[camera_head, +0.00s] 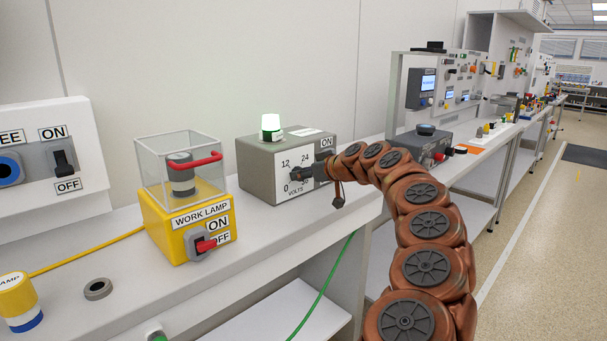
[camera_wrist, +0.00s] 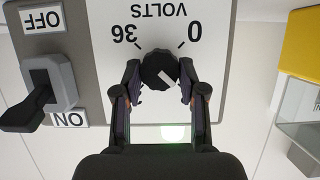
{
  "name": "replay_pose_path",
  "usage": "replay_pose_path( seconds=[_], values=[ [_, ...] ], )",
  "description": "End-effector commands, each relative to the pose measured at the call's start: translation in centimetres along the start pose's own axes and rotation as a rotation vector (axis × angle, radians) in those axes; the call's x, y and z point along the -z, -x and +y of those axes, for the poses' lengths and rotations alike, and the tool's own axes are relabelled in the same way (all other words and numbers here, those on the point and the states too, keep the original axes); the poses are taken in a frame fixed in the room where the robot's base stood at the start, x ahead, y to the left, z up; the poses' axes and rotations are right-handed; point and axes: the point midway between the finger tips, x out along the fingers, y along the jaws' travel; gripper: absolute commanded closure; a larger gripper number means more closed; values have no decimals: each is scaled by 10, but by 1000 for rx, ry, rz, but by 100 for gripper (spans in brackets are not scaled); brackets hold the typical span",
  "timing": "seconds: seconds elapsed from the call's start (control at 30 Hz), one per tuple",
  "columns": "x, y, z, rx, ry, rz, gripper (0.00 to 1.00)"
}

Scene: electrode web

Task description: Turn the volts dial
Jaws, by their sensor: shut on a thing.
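The volts dial (camera_wrist: 160,70) is a round black knob with a white line, on the white VOLTS face (camera_wrist: 210,25) of a grey box. My gripper (camera_wrist: 161,72) has a finger on each side of the dial and is shut on it. The wrist view is upside down, with 36 at its upper left and 0 at its upper right. I cannot tell which number the white line marks. In the head view the grey box (camera_head: 258,162) stands on the bench, and my gripper (camera_head: 303,173) reaches its face from the right. A green-white lamp (camera_head: 270,124) glows on top.
A black lever switch (camera_wrist: 42,95) with ON and OFF labels sits beside the dial. A yellow WORK LAMP box (camera_head: 170,228) with a red switch and a clear cover (camera_head: 160,160) stands left of the grey box. A dark ring (camera_head: 98,289) lies on the bench.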

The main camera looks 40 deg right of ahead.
Motion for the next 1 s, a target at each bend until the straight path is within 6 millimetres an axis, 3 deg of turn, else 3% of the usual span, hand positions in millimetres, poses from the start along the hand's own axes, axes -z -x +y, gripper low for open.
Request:
replay_pose_path(
  seconds=[0.43, 0.47, 0.5, 0.7, 1.0],
  values=[
    [-2, -1, -1, 6, -7, -3, 94],
    [-2, -1, -1, 6, -7, -3, 56],
    [-2, -1, -1, 6, -7, -3, 52],
    [-1, -1, 0, 4, -7, -2, 34],
    [-1, 1, 0, 3, -7, -1, 34]
  ],
)
